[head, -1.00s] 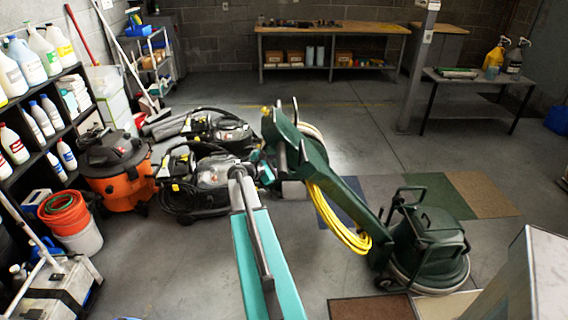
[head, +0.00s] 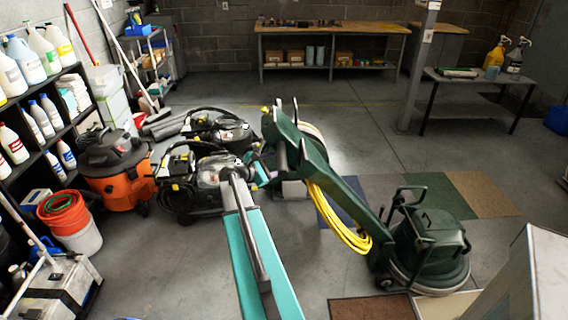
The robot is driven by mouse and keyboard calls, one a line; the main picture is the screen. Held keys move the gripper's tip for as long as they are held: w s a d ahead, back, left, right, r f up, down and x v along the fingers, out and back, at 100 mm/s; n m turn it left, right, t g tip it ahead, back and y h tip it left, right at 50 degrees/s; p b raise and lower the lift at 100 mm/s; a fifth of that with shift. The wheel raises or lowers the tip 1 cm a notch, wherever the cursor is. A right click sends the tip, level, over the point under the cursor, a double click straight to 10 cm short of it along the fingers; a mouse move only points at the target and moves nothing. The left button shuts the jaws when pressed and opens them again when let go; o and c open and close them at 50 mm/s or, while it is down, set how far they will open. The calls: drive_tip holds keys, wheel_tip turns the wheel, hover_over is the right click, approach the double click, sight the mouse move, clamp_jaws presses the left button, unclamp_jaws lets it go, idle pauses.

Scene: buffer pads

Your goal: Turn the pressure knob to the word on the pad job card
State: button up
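My teal arm reaches forward from the bottom middle of the head view. My gripper (head: 264,174) is at its far end, small and partly hidden, close to the left side of a dark green floor machine's raised body (head: 300,150). I cannot tell whether its fingers are open or shut, or whether it touches the machine. A yellow cord (head: 338,222) hangs on this machine. No pressure knob and no pad job card can be made out in this view.
Carpet samples (head: 480,193) lie behind. A workbench (head: 330,28) stands at the back; the floor before it is clear.

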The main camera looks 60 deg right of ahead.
drive_tip(key=b+v, duration=0.1)
drive_tip(key=v, duration=0.9)
drive_tip(key=shift+a, duration=0.2)
